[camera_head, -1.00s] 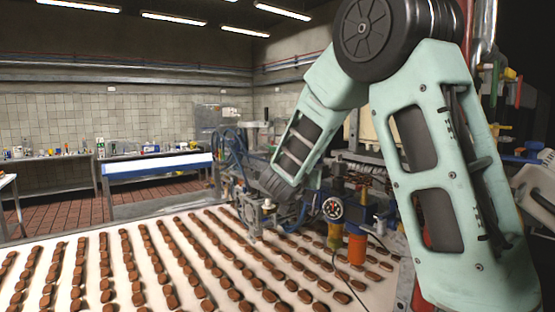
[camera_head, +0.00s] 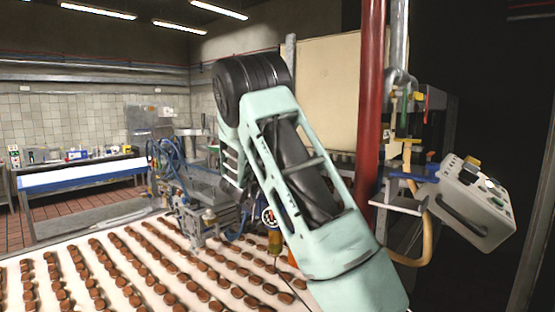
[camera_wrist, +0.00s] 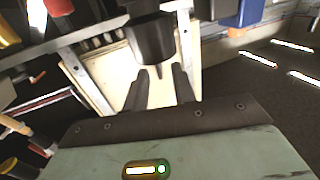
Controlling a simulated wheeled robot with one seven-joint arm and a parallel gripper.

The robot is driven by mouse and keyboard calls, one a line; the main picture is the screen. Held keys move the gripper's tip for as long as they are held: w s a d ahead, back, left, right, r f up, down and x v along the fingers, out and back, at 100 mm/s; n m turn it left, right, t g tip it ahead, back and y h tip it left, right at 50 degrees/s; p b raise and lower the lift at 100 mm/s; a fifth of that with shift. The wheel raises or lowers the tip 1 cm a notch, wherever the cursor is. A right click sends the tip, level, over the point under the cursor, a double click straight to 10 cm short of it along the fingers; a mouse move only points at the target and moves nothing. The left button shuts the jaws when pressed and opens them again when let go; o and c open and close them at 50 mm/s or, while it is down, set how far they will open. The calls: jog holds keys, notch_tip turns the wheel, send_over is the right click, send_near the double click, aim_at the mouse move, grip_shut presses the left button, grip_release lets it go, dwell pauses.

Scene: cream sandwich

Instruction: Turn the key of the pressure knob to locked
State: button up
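In the wrist view, a dark cylindrical part (camera_wrist: 152,38) with a narrow tip juts in from the top, just beyond my fingers. It may be the pressure knob, but I cannot tell for sure, and no key is clearly visible. My gripper (camera_wrist: 160,82) has its two dark fingers apart, with nothing between them. My gripper cannot be made out in the head view.
A conveyor (camera_head: 75,238) with rows of chocolates fills the lower left. A red vertical pipe (camera_head: 371,110) and a grey control box (camera_head: 470,205) stand to the right of my arm. A pale panel (camera_head: 325,95) is behind it.

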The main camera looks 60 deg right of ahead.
jog(key=d, duration=0.1)
jog(key=d+p, duration=0.1)
jog(key=d, duration=0.1)
jog(key=d+p, duration=0.1)
jog(key=shift+w+d, duration=0.4)
grip_shut()
